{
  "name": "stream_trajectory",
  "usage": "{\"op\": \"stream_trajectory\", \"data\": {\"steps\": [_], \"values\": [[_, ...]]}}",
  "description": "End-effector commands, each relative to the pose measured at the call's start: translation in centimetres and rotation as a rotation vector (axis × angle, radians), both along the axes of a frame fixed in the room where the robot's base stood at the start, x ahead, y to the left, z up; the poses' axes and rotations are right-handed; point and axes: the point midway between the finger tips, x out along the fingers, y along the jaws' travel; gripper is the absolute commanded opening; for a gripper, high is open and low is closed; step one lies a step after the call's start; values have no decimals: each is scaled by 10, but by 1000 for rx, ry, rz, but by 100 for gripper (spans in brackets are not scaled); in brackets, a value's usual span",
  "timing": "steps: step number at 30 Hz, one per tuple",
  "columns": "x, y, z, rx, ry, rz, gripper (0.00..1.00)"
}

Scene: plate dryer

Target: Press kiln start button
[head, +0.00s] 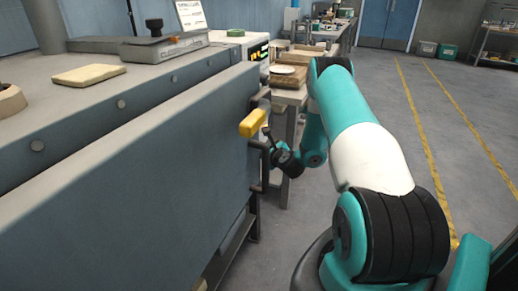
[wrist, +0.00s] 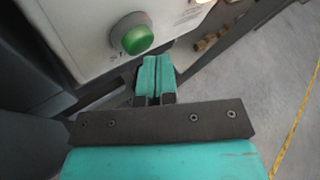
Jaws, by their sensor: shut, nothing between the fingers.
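A round green button (wrist: 137,35) sits on a light grey-white panel (wrist: 85,30) in the wrist view. Part of a printed label, starting "ST", shows just below it. My gripper (wrist: 157,62) is shut and empty, with its teal fingers side by side. In the picture, its fingertips lie just below and right of the button, and a contact is not visible. In the head view, the large blue-grey kiln body (head: 130,180) fills the left. My wrist is beside its far end, near a yellow handle (head: 254,122). The button cannot be made out there.
A flat tan slab (head: 89,75) and a grey device (head: 165,47) lie on the kiln top. A bench with boards (head: 289,78) stands beyond its far end. Open grey floor with yellow lines (head: 430,130) lies to the right.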

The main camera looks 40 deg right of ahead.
Motion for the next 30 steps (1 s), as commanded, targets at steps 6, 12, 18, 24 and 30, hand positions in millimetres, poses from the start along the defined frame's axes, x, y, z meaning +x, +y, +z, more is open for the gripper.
{"op": "stream_trajectory", "data": {"steps": [6,12,18,24,30], "values": [[-7,-3,-1,0,-1,-1,0],[-8,-3,0,0,0,-1,0],[-13,-6,-2,1,0,-4,0],[-31,-14,-4,1,-1,-5,0],[-48,-21,-3,1,0,-4,0]]}}
